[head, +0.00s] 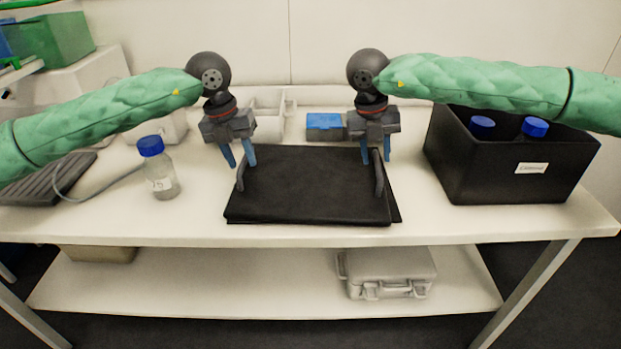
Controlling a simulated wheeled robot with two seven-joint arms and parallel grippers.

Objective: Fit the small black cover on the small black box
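A flat black cover (310,190) lies in the middle of the bench, with an upright grey handle at its left side (240,180) and another at its right side (379,178). A second dark edge shows beneath it at the front and right. A black open-topped box (480,165) with a white label stands to the right, apart from the cover. My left gripper (243,166) is open, its blue fingertips at the top of the left handle. My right gripper (376,162) is open, its fingertips either side of the right handle's upper part. Contact with the handles cannot be told.
Blue-capped bottles (535,127) stand inside the black box. A clear bottle with a blue cap (158,170) stands left of the cover. A blue box (324,126) and white trays (268,122) are behind. The bench front edge (300,236) is clear.

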